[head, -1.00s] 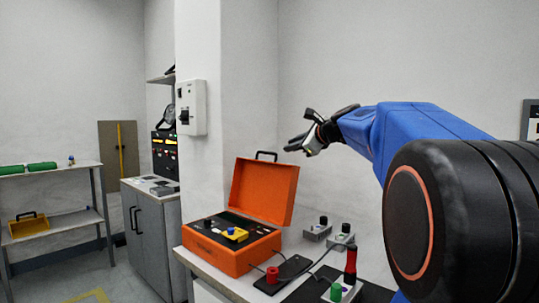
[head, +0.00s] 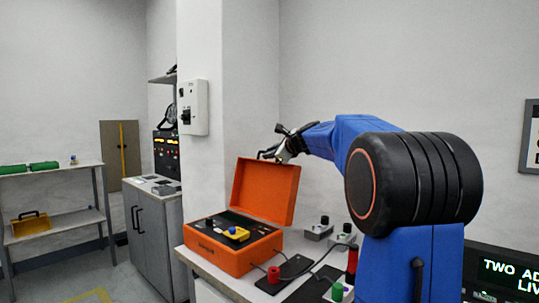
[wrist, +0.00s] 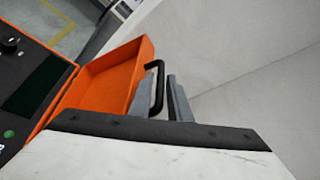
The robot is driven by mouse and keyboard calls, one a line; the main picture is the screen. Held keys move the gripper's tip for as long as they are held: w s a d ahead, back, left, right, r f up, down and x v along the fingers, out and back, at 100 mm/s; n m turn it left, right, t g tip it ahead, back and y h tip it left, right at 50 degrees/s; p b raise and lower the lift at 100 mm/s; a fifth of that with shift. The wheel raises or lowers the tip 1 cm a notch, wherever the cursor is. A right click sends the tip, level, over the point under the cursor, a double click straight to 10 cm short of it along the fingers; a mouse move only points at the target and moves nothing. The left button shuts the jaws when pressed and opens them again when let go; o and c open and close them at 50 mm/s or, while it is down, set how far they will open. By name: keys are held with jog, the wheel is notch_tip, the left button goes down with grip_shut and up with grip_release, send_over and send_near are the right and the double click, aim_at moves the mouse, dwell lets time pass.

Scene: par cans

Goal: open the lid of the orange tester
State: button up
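The orange tester (head: 225,259) sits on the bench with its orange lid (head: 265,190) standing raised at the back, tilted slightly backward. The lid also shows in the wrist view (wrist: 112,82), with its black handle (wrist: 157,85) on the top edge. My gripper (head: 274,152) is at that top edge. In the wrist view my gripper (wrist: 161,98) is open, with one grey finger on each side of the handle's bar. A gap shows between the bar and the right finger; contact with the left finger cannot be told.
A yellow block (head: 237,233) sits on the tester's dark panel. A red cylinder (head: 273,274), small grey boxes (head: 319,231) and cables lie to its right. A white wall box (head: 194,107) hangs on the pillar behind. Air above the tester is clear.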

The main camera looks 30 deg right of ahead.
jog(key=shift+w+f, duration=0.1)
jog(key=shift+w, duration=0.25)
jog(key=shift+c, duration=0.3)
grip_shut()
jog(key=shift+n, duration=0.4)
jog(key=a, duration=0.1)
jog(key=s+a, duration=0.1)
jog(key=a, duration=0.1)
jog(key=a+r, duration=0.1)
jog(key=a, duration=0.1)
jog(key=shift+s+r, duration=0.1)
jog(key=shift+s, duration=0.25)
jog(key=shift+o, duration=0.3)
grip_release()
jog(key=shift+s+d, duration=0.1)
